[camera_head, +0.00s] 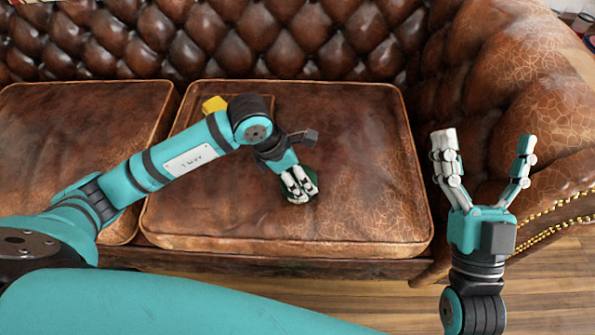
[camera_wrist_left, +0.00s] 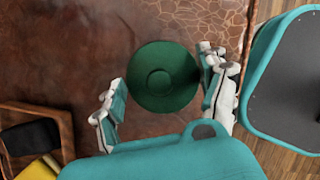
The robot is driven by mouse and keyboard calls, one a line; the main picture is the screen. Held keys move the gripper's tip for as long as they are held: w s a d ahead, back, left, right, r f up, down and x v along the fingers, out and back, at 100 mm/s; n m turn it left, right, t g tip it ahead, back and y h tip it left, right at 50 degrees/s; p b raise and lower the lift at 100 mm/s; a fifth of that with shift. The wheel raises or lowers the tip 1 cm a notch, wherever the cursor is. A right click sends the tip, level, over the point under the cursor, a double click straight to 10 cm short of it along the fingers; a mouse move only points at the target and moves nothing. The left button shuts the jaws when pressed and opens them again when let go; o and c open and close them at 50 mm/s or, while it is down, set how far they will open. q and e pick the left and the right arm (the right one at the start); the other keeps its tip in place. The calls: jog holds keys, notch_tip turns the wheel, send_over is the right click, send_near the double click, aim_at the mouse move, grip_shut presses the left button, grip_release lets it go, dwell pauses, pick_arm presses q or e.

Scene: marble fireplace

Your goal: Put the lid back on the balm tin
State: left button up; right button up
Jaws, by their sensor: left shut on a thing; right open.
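A round dark green piece (camera_wrist_left: 164,76) with a small raised circle at its centre, which looks like the balm tin's lid, lies between my left gripper's fingers in the left wrist view. In the head view only edges of the green lid (camera_head: 289,181) show around the fingers. Whether the tin is under it is hidden; no separate tin can be made out. My right gripper (camera_head: 484,142) is open and empty, in front of the sofa's right arm.
A brown leather cushion (camera_head: 365,150) carries the scene, with bare room right of my left gripper. A wooden tray (camera_wrist_left: 65,125) holding a black thing (camera_wrist_left: 30,137) and a yellow thing (camera_wrist_left: 40,169) is partly behind my left arm. The tufted backrest (camera_head: 300,40) rises behind.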

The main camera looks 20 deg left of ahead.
pick_arm(q)
jog(key=o, duration=1)
jog(key=shift+o, duration=0.2)
jog(key=shift+r, duration=0.1)
